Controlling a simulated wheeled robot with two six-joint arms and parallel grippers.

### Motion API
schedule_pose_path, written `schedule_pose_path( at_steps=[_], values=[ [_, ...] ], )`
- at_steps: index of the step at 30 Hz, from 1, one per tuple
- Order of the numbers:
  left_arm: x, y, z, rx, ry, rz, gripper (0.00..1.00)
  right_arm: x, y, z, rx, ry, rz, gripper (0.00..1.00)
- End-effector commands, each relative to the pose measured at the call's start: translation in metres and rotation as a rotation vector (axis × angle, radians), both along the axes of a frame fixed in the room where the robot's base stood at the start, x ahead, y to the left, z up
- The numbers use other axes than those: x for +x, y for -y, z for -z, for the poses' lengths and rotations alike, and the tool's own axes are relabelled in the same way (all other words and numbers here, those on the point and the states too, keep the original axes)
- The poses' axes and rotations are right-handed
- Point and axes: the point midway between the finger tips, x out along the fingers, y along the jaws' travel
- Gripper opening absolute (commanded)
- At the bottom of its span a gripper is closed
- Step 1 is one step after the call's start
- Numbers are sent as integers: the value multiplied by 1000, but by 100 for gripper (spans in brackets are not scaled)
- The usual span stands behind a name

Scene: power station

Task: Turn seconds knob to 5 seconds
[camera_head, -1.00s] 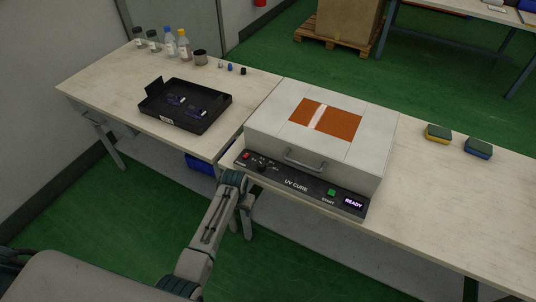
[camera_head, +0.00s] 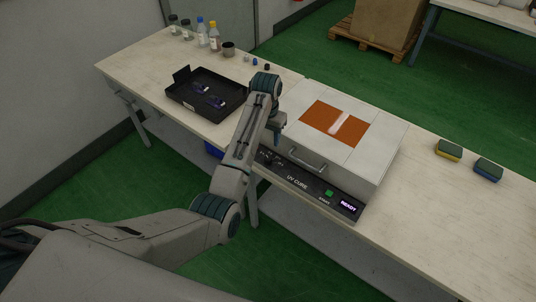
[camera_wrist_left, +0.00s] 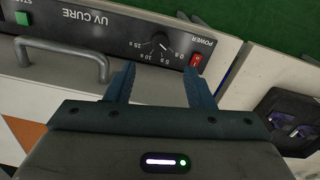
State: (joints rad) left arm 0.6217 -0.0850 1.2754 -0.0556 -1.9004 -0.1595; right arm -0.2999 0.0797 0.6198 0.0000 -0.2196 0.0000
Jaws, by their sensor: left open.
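The UV cure box has a black front panel (camera_head: 298,178) with a round black seconds knob (camera_wrist_left: 160,42) near its power-switch end. In the left wrist view the knob has marks 0 s, 5 s, 10 s and 15 s around it. Its white pointer line appears to lie towards the 0 s side, though it is small. My left gripper (camera_wrist_left: 160,76) is open and empty, its two fingers pointing at the panel with the knob seen between and beyond them. In the head view my left gripper (camera_head: 279,134) is over the box's left front corner, partly hidden by its wrist.
A red power switch (camera_wrist_left: 196,62) is close to the knob. A handle (camera_head: 308,160), a green start button (camera_head: 329,193) and a READY display (camera_head: 348,207) are on the box front. A black tray (camera_head: 183,100) stands left; sponges (camera_head: 449,150) lie right.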

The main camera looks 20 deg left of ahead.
Motion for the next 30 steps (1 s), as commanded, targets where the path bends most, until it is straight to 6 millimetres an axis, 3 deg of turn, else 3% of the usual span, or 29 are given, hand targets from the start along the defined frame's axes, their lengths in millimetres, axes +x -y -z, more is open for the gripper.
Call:
schedule_pose_path(
  at_steps=[9, 15, 28, 30],
  values=[
    [-2, 1, 58, 0, -6, -1, 48, 0, 0, -16, 0, 0, 0, 30],
    [-1, 1, 87, 0, -3, -1, 48, 0, 0, -20, 0, 0, 0, 30],
    [-1, 1, 98, 0, 0, -1, 48, 0, -1, -21, 1, 0, 0, 30],
    [-1, 1, 98, 0, 0, -1, 35, 0, -1, -21, 1, 0, 0, 30]
  ],
)
